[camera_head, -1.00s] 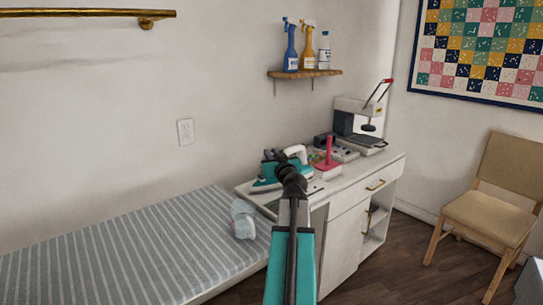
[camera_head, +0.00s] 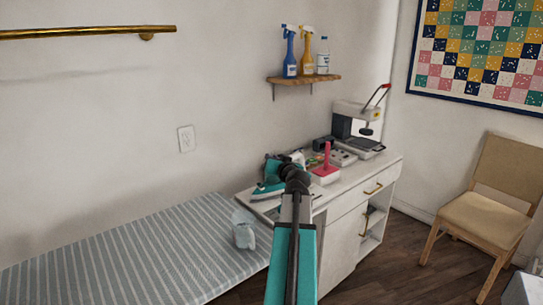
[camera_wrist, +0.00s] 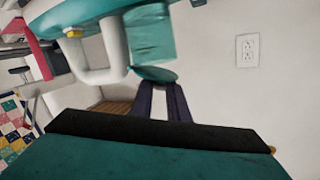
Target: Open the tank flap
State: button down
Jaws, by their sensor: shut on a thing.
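The teal and white iron (camera_head: 268,188) stands at the left end of the white cabinet top, partly hidden behind my arm in the head view. In the wrist view its white handle (camera_wrist: 122,50) and translucent teal tank (camera_wrist: 150,35) are close at the top. A small teal oval flap (camera_wrist: 155,74) sits just below the tank, at the tips of my gripper (camera_wrist: 162,86). The two dark fingers are close together and shut on this flap. The flap stands out from the tank, but its hinge is not clear.
A clear jug (camera_head: 243,230) stands on the striped ironing surface (camera_head: 140,255), left of the cabinet (camera_head: 345,235). A pink-and-white item (camera_head: 325,172) and a pressing machine (camera_head: 358,130) are right of the iron. A wall outlet (camera_head: 186,138) is behind.

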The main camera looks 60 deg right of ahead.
jog(key=d+r+m+y+p, duration=0.1)
jog(key=m+p, duration=0.1)
jog(key=p, duration=0.1)
jog(key=shift+s+r, duration=0.1)
jog(key=shift+r, duration=0.05)
jog(key=m+p, duration=0.1)
jog(key=d+m+y, duration=0.1)
jog(key=p, duration=0.1)
jog(key=shift+s+d+r+m+p, duration=0.2)
jog(key=shift+s+r+m+p, duration=0.1)
jog(key=shift+m, duration=0.1)
jog(key=shift+s+d+m+y+p, duration=0.1)
jog(key=shift+d+m+y+p, duration=0.3)
jog(key=shift+m+y, duration=0.2)
jog(key=shift+s+d+m+y+p, duration=0.1)
jog(key=shift+d+m+y+p, duration=0.15)
jog(key=shift+m+y+p, duration=0.3)
jog(key=shift+s+d+f+m+y+p, duration=0.1)
jog(key=shift+d+f+m+y+p, duration=0.15)
jog(key=shift+m+y, duration=0.35)
jog(key=shift+m, duration=0.25)
jog(key=c, duration=1.7)
grip_release()
jog(key=shift+a+f+h, duration=0.1)
jog(key=shift+h, duration=0.15)
